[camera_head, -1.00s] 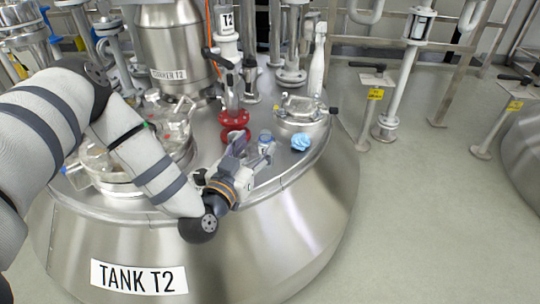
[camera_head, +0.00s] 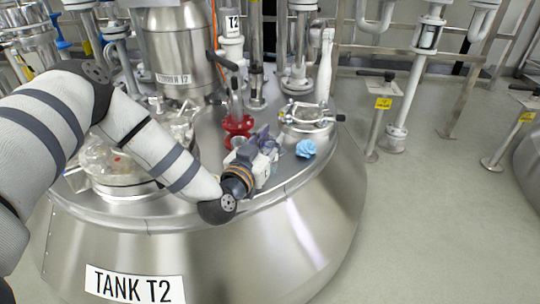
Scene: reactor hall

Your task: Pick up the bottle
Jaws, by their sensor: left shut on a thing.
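My left gripper (camera_head: 266,143) is over the top of the tank (camera_head: 215,245), between the red flange and the blue crumpled cloth. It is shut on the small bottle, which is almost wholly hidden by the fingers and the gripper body. I cannot tell whether the bottle still touches the tank top. My right gripper is not in view.
A blue crumpled cloth (camera_head: 306,148) lies just right of the gripper. Open floor (camera_head: 440,220) lies to the right.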

